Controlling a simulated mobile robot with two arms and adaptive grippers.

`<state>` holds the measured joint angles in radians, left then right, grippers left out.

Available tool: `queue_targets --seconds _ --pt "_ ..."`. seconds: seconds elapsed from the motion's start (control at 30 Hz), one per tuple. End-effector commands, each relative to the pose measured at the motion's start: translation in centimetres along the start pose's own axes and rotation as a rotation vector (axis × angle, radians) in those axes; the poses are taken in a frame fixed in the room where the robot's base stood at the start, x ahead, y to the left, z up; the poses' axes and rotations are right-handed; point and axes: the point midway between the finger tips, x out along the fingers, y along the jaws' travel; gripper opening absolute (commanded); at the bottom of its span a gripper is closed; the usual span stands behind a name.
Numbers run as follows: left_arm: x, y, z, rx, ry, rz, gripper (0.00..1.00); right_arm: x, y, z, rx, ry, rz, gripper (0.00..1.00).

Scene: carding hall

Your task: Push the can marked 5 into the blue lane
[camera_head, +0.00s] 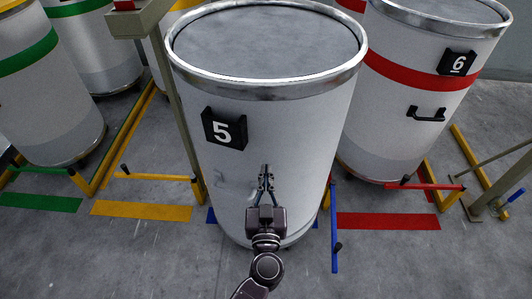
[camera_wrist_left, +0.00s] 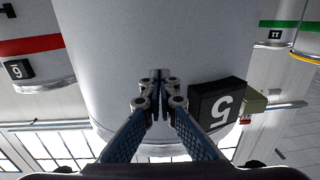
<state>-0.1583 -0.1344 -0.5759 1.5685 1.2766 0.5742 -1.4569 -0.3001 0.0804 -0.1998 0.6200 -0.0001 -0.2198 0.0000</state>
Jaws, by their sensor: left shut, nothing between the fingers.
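The can marked 5 (camera_head: 290,130) is a large white cylinder with a metal rim, upright in the middle of the head view; its black number plate (camera_head: 224,129) faces me. It stands over the blue floor strip (camera_head: 211,216), whose ends show on both sides of its base. A blue bar (camera_head: 335,230) points towards me beside the can's right side. My left gripper (camera_head: 266,174) is shut and empty in front of the can's lower wall. In the left wrist view the closed fingertips (camera_wrist_left: 160,78) are at the can wall (camera_wrist_left: 150,35); contact cannot be told. My right gripper is not in view.
The red-banded can marked 6 (camera_head: 425,75) stands close on the right, behind a red bar (camera_head: 425,187) and red strip (camera_head: 388,221). Yellow (camera_head: 140,211) and green (camera_head: 40,202) strips lie left, near a green-banded can (camera_head: 45,110). A beam and post (camera_head: 172,90) stand left. Front floor is clear.

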Motion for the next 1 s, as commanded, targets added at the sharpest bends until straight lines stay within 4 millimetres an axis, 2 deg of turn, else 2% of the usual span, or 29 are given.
queue_targets --seconds 0.9,1.0 --pt "4.7 0.0 -0.1 -0.001 0.001 0.000 0.00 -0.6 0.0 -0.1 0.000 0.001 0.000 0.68" --pt "4.6 0.0 -0.1 -0.002 0.001 0.000 0.00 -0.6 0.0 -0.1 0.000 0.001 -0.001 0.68"
